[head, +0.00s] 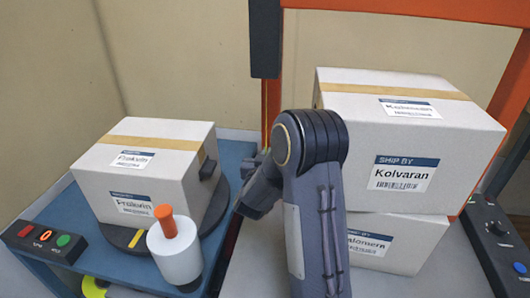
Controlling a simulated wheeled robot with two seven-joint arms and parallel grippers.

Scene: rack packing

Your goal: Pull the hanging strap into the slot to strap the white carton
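A pale carton labelled Kolvaran (440,150) sits on another pale carton (405,240) at the right. Tan tape runs over its top. An orange frame (400,8) rises behind this stack. A thin yellow line, possibly the hanging strap (264,105), runs down below a dark upright block (265,40). Its lower end is hidden by my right arm. My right gripper (256,188) is left of the stack, near that line's lower end. Its fingers are dark and small, so whether they hold anything is unclear. The slot cannot be made out. My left gripper is out of view.
A third carton, labelled Frakvin (145,175), sits on a dark round plate (120,236) on a blue table (60,215). A white roll with an orange handle (175,253) stands before it. Button panels stand at left (42,242) and right (495,235).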

